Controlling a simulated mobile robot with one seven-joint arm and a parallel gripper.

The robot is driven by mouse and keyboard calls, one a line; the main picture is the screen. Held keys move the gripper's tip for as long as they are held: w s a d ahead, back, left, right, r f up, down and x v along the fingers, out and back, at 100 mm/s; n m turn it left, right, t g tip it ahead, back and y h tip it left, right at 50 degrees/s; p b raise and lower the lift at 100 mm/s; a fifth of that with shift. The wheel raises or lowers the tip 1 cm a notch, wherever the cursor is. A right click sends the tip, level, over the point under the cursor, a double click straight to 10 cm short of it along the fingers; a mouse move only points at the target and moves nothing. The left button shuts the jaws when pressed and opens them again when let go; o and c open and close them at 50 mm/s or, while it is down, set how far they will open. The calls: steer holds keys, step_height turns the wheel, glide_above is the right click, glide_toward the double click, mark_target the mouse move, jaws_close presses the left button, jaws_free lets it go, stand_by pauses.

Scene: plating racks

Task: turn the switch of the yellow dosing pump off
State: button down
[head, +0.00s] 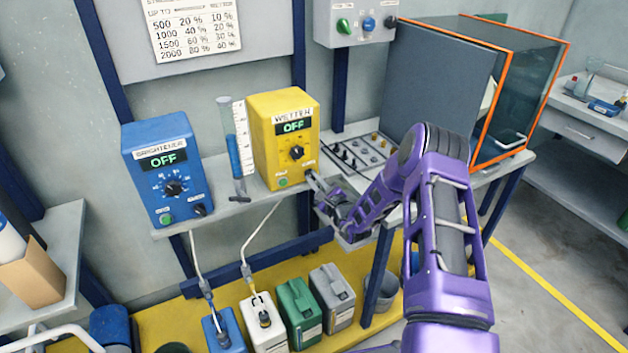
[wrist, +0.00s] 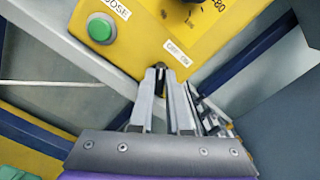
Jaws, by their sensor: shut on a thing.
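The yellow dosing pump (head: 268,135) stands on the shelf, labelled WETTER. Its display (head: 293,126) reads OFF in green. A black dial (head: 297,152) is on its front, with a green button (head: 283,182) at the lower left. In the wrist view the green button (wrist: 101,28) and the yellow face (wrist: 150,40) show up close. My gripper (head: 312,176) is at the pump's lower right front corner. In the wrist view my gripper (wrist: 160,72) is shut on a small dark switch just below a small label; the fingers hide most of the switch.
A blue pump (head: 150,140), also reading OFF, stands to the left, with a graduated tube (head: 230,140) between the pumps. A tray of small parts (head: 360,152) and an orange-edged glass cabinet (head: 520,90) are to the right. Several canisters (head: 297,315) stand below.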

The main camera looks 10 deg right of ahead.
steer(key=c, duration=0.9)
jaws_free()
steer(key=v, duration=1.7)
steer(key=shift+s+r, duration=0.1)
steer(key=shift+s, duration=0.1)
